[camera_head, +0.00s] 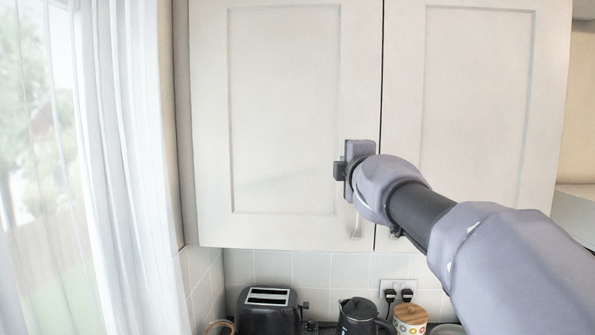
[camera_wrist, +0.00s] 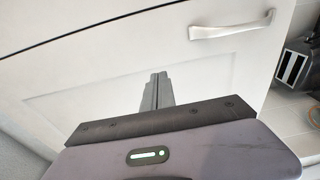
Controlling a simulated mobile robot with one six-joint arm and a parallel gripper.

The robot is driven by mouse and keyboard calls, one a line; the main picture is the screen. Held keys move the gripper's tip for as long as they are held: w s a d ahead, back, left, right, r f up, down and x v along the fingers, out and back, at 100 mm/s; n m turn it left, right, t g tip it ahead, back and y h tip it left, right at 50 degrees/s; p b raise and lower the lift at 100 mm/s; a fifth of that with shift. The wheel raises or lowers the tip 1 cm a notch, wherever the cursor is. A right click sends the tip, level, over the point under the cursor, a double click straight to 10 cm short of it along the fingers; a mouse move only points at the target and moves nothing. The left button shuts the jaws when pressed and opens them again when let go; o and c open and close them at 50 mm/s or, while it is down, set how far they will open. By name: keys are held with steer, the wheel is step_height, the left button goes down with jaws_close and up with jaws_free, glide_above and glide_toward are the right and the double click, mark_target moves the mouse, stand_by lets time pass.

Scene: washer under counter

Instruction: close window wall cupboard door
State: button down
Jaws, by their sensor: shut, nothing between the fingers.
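The window-side wall cupboard door (camera_head: 285,110) is the left of two pale panelled doors in the head view. It looks shut or almost shut, about level with its neighbour, with a thin dark seam between them. Its handle (camera_head: 356,228) is low on the right edge and also shows in the wrist view (camera_wrist: 232,26). My gripper (camera_head: 343,170) is in front of this door near its right edge, above the handle. In the wrist view its fingers (camera_wrist: 157,80) are together and empty, pointing at the door's face (camera_wrist: 110,85). I cannot tell whether the tips touch it.
The right cupboard door (camera_head: 475,100) is beside it, partly behind my arm. A curtained window (camera_head: 100,150) is at the left. Below stand a toaster (camera_head: 268,310), a kettle (camera_head: 358,318) and a spotted canister (camera_head: 410,318).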

steer(key=w+d+r+y+p, duration=0.1)
steer(key=w+d+p, duration=0.1)
steer(key=w, duration=0.3)
steer(key=shift+w+n+p, duration=0.3)
steer(key=shift+n+p, duration=0.1)
steer(key=shift+p, duration=0.05)
steer(key=shift+d, duration=0.1)
steer(key=shift+d, duration=0.1)
